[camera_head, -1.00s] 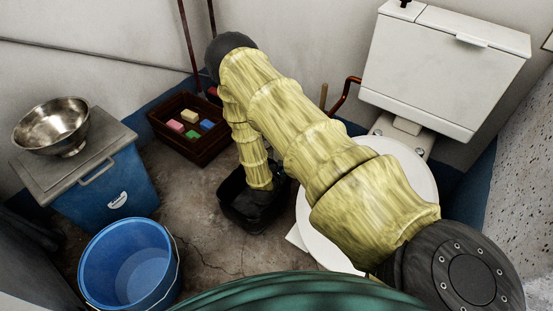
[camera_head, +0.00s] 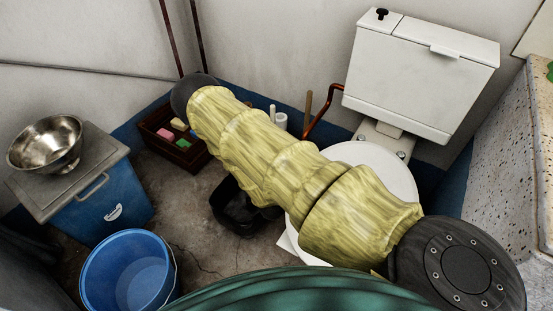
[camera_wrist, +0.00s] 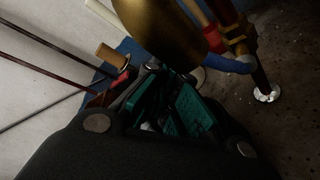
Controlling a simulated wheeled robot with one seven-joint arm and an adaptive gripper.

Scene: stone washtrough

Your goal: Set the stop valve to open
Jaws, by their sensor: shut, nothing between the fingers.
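In the wrist view my gripper (camera_wrist: 168,96) shows dark teal fingers drawn together with nothing between them. Just beyond the fingertips is a large rounded brass-coloured body (camera_wrist: 160,28). To its right a blue bar, perhaps the stop valve's lever (camera_wrist: 232,64), crosses near a brass fitting (camera_wrist: 238,38) on a pipe. Part of this bar is hidden, and I cannot tell its setting or whether my fingers touch it. In the head view my yellow-sleeved arm hides the gripper, and no valve is clearly visible.
A toilet (camera_head: 420,75) stands right, with a copper pipe (camera_head: 325,118) beside it. A black bucket (camera_head: 240,215) is under my arm. A crate (camera_head: 165,150), a blue bin (camera_head: 105,200) with a steel bowl (camera_head: 45,145), and a blue bucket (camera_head: 125,265) stand left. A speckled trough (camera_head: 510,150) is at right.

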